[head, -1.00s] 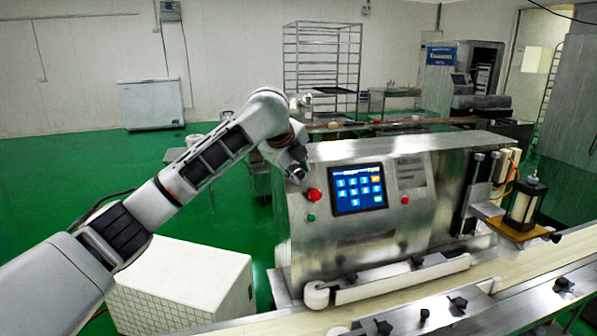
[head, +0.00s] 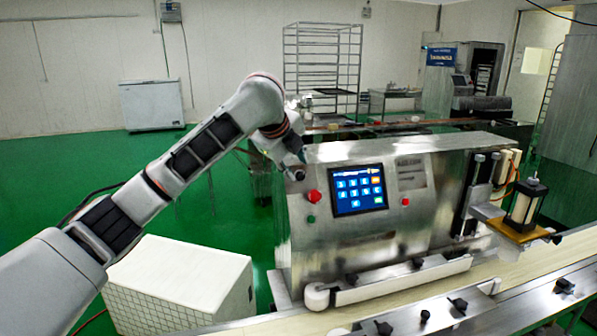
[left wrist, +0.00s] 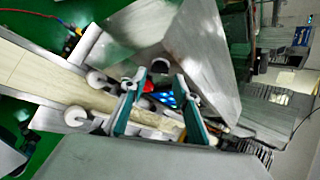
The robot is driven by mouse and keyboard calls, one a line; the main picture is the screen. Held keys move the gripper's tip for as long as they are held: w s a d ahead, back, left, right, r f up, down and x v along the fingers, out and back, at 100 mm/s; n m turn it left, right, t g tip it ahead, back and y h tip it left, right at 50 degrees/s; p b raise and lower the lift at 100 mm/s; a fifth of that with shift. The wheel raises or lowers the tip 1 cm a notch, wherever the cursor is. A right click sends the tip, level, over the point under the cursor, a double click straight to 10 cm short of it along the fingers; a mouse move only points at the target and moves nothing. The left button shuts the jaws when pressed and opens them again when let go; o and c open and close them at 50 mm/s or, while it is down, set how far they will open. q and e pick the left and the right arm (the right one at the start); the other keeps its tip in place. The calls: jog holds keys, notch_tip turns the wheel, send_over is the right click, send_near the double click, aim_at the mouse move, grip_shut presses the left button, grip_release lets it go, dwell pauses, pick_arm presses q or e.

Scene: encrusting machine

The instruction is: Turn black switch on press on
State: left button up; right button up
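The press is a steel cabinet (head: 345,245) with a blue touch screen (head: 360,190), a red knob (head: 314,196) and a small green button (head: 311,219) on its front. My left gripper (head: 297,173) is at the cabinet's upper left edge, just above the red knob; its fingers are hard to make out there. In the left wrist view its two teal fingers (left wrist: 160,76) are apart, with a dark round part (left wrist: 159,66), possibly the black switch, between the tips. The red knob (left wrist: 148,87) and part of the screen show behind the fingers. I cannot tell whether anything is touched.
A conveyor belt (head: 490,280) with black clamp knobs runs along the front of the press. A white box (head: 180,275) stands at lower left. A nozzle unit (head: 523,205) is at right. Green floor (head: 60,200) is free at left.

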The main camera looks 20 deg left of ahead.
pick_arm(q)
jog(key=v, duration=0.8)
jog(key=shift+w, duration=0.1)
